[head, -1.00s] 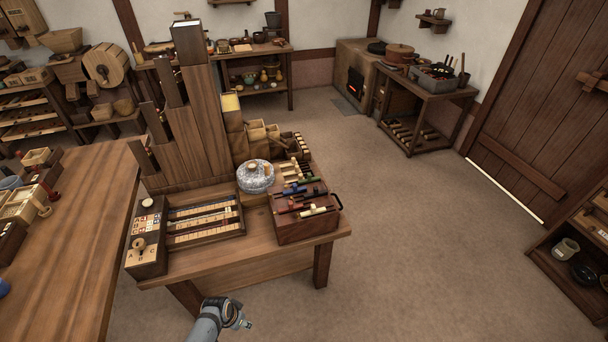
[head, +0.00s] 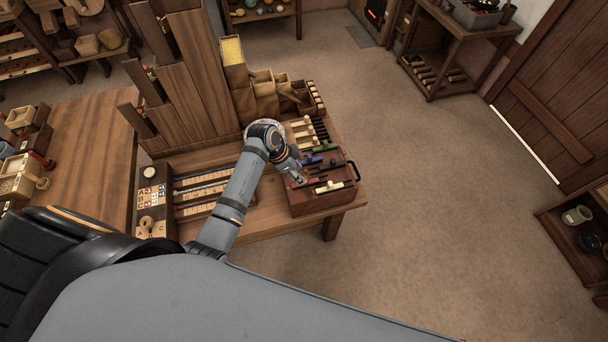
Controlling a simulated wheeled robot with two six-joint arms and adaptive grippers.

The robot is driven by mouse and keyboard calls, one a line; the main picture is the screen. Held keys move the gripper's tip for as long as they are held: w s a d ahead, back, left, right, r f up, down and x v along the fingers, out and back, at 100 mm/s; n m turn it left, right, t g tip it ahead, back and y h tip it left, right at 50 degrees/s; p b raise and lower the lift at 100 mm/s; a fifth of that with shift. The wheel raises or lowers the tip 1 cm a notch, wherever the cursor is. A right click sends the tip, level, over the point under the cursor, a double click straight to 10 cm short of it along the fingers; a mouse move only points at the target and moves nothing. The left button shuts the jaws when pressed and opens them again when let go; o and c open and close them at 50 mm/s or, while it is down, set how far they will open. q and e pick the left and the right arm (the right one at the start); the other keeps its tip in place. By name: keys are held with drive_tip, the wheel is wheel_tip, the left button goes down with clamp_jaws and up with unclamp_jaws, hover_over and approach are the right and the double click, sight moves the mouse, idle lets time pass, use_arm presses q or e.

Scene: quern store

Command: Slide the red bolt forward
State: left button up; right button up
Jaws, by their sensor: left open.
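The red bolt (head: 313,181) lies on the top of a dark reddish-brown wooden box (head: 322,203) at the right end of the small table. A cream bolt (head: 330,188) lies nearer the box's front, and blue (head: 312,160) and green (head: 326,147) bolts lie behind the red one. My left gripper (head: 299,177) is open and reaches in from the left over the box top, close to the left end of the red bolt. Whether it touches the bolt is too small to tell. The gripper and wrist partly hide the box's left side. My right gripper is out of view.
A board with inlaid strips (head: 203,190) lies left of the arm on the small table (head: 270,221). A rack of cream pegs (head: 303,129) stands behind the box. Tall wooden panels (head: 197,75) rise at the back left.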

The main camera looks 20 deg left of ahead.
use_arm(q)
drive_tip(key=x, duration=0.4)
drive_tip(key=shift+f, duration=0.1)
drive_tip(key=shift+d+f, duration=0.1)
drive_tip(key=shift+f, duration=0.1)
drive_tip(key=shift+w+f, duration=0.1)
drive_tip(key=c, duration=0.9)
clamp_jaws()
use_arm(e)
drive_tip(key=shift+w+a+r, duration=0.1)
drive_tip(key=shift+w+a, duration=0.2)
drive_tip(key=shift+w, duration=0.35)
